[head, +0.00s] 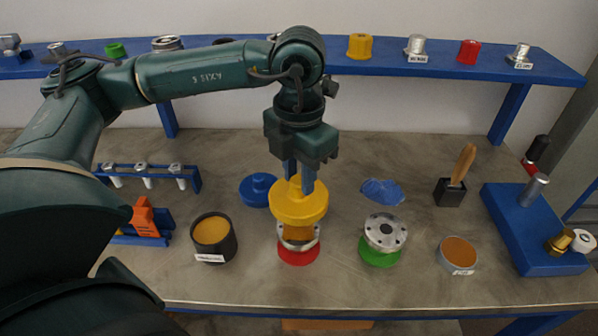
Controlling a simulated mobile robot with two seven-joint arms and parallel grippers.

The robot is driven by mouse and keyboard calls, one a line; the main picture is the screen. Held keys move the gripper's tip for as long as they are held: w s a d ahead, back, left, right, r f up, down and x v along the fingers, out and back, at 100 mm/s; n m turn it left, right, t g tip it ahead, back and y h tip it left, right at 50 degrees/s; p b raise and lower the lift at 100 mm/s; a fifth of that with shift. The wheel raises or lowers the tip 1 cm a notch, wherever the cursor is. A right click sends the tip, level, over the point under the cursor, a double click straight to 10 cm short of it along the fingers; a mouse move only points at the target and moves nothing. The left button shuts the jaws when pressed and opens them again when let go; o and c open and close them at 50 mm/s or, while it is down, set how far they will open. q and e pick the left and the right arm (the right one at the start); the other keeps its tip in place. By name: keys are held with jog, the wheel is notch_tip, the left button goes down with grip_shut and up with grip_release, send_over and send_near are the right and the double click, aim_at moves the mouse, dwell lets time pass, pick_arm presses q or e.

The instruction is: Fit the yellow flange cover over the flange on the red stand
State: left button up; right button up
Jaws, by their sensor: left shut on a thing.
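The yellow flange cover (299,208) is a round disc with a narrower part below it. My left gripper (299,182) is shut on its top and points straight down. The cover is roughly level, above the grey metal flange (284,244) on the red stand (298,257). Its narrower lower part hides the middle and back of the flange. I cannot tell whether that part touches the flange or hangs just above it. My right gripper is not in view.
To the right, another flange (385,231) sits on a green stand (380,252). A black pot (214,238) stands left and a blue cover (258,190) lies behind left. A blue shelf (420,65) runs along the back. The bench front is clear.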

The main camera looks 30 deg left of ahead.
aim_at(299, 193)
pick_arm(q)
notch_tip(299, 193, down, 2)
jog(key=shift+b, duration=0.85)
notch_tip(299, 193, down, 2)
jog(key=shift+f+b, duration=0.1)
jog(key=shift+b, duration=0.95)
jog(key=shift+f+b, duration=0.2)
jog(key=shift+b, duration=0.1)
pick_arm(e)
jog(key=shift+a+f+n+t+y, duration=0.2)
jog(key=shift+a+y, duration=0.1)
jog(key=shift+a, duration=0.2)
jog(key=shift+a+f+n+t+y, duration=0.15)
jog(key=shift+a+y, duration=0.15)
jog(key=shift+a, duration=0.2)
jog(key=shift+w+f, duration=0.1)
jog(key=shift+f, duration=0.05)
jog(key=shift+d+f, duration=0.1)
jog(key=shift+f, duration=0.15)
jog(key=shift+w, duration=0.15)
